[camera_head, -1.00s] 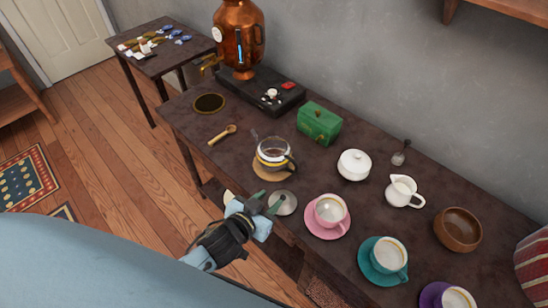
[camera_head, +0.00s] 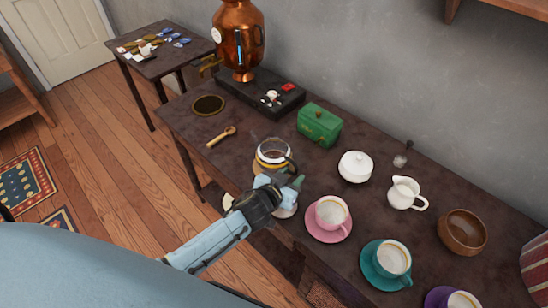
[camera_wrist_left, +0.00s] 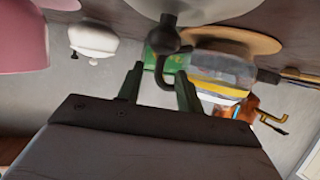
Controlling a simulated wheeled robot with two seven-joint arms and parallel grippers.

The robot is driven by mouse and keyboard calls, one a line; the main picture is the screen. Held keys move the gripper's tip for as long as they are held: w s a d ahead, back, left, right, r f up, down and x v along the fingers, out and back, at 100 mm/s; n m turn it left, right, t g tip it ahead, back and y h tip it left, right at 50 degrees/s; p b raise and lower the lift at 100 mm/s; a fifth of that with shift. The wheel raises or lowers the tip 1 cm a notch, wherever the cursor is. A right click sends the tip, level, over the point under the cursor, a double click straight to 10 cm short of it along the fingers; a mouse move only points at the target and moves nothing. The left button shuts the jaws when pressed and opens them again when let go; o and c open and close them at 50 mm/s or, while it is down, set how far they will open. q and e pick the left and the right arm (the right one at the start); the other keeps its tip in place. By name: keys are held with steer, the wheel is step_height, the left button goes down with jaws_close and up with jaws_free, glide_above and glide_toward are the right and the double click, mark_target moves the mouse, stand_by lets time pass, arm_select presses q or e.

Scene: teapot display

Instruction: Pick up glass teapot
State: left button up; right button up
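The glass teapot (camera_head: 272,152), with a yellow band and a dark handle, stands upright on a round tan mat (camera_head: 259,168). My left gripper (camera_head: 282,180) is open at the teapot's near side, on the handle side. In the left wrist view, which looks upside down, the teapot (camera_wrist_left: 225,70) is close and its dark curved handle (camera_wrist_left: 158,68) shows between the two green fingers (camera_wrist_left: 160,78). I cannot tell whether the fingers touch it. A round lid with a dark knob (camera_wrist_left: 168,38) is close too; in the head view my gripper mostly covers it. My right gripper is not in view.
The pink cup (camera_head: 330,212) on its saucer is close to the right of my gripper. A green box (camera_head: 319,125), a white sugar bowl (camera_head: 355,166) and a creamer (camera_head: 404,192) stand behind. A wooden spoon (camera_head: 222,137) lies left; the copper samovar (camera_head: 238,40) is at the back.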

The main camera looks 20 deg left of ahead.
arm_select(q)
steer(key=shift+x, duration=0.85)
steer(key=shift+s, duration=0.1)
steer(key=shift+c, duration=0.2)
jaws_close()
